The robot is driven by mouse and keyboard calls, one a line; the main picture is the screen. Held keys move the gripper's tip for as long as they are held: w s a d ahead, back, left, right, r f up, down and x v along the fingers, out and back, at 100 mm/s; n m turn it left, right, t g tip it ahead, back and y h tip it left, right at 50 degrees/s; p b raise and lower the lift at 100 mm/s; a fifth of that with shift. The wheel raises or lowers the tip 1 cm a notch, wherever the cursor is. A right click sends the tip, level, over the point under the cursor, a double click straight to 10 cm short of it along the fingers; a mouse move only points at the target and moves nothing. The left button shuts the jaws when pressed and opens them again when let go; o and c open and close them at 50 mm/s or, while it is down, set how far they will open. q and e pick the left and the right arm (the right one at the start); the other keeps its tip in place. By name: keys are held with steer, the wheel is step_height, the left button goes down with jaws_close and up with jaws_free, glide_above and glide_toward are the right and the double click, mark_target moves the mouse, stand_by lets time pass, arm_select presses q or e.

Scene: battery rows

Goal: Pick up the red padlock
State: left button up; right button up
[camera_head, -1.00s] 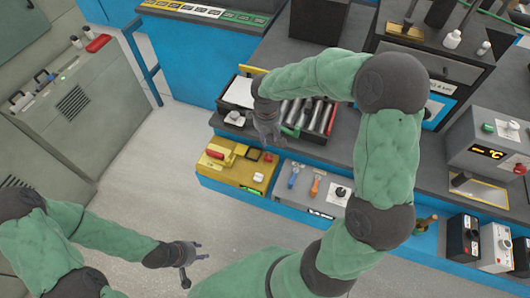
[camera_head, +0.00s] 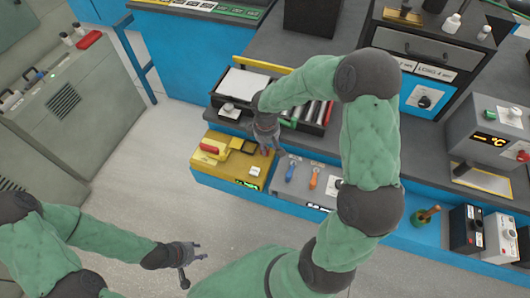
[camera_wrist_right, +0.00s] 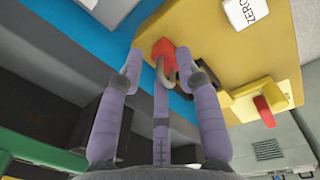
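The red padlock (camera_wrist_right: 162,49) shows in the right wrist view on the yellow panel (camera_wrist_right: 210,40), near its edge beside the blue strip, with its metal shackle facing my fingers. My right gripper (camera_wrist_right: 163,82) is open, its fingers spread around the shackle side of the padlock and not closed on it. In the head view my right gripper (camera_head: 270,149) hangs over the right end of the yellow panel (camera_head: 222,172) and hides the padlock there. My left gripper (camera_head: 194,264) is open and empty above the floor, far from the padlock.
A red handle (camera_head: 209,148) sits on the yellow panel. A grey panel with a blue-handled tool (camera_head: 290,172) and an orange one (camera_head: 314,178) lies right of it. A tray with cylinders (camera_head: 318,112) stands behind. Floor at left is clear.

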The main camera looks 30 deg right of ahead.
steer(key=shift+f, duration=0.1)
jaws_close()
stand_by(0.3)
